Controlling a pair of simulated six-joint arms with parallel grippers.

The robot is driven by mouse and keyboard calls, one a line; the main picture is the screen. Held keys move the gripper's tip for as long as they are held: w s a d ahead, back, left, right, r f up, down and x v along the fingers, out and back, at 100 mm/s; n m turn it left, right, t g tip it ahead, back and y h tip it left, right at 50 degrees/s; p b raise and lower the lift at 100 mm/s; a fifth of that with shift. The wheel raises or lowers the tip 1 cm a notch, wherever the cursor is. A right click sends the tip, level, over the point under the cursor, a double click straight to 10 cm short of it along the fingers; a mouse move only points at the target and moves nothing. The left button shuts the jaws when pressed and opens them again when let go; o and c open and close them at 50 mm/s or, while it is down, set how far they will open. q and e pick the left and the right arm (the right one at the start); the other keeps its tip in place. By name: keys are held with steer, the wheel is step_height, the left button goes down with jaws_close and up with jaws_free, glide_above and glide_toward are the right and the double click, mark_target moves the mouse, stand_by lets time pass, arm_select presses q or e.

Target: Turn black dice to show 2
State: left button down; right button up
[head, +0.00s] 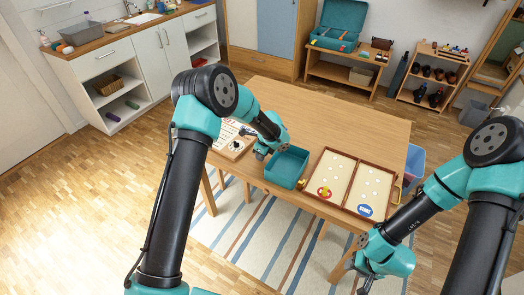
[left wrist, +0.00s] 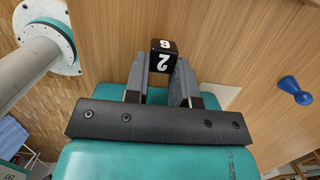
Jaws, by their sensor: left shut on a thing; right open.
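The black die (left wrist: 165,47) with white numerals is between the fingers of my left gripper (left wrist: 161,78) in the left wrist view. One face shows a 2 towards the wrist camera, and the adjoining face beyond it shows a 6. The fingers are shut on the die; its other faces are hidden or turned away. In the head view my left gripper (head: 260,155) is over the left part of the table, beside the teal tray; I cannot make out the die there. My right gripper (head: 366,276) is low at the right, off the table's front edge, open, with no object visible in it.
The teal tray (head: 304,154) stands on the wooden table (head: 300,111). A wooden game board (head: 345,184) lies to its right, and a pale board (head: 237,151) with small dark pieces lies to its left. A blue pawn (left wrist: 295,90) shows in the wrist view. The table's back is clear.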

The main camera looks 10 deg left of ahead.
arm_select(q)
steer(key=shift+f, duration=0.9)
steer(key=c, duration=0.9)
jaws_free()
steer(key=shift+o, duration=0.2)
steer(key=shift+r, duration=0.1)
steer(key=d+r, duration=0.3)
steer(key=r, duration=1.4)
steer(key=shift+s+d, duration=0.15)
steer(key=shift+s, duration=0.3)
steer(key=shift+f, duration=0.15)
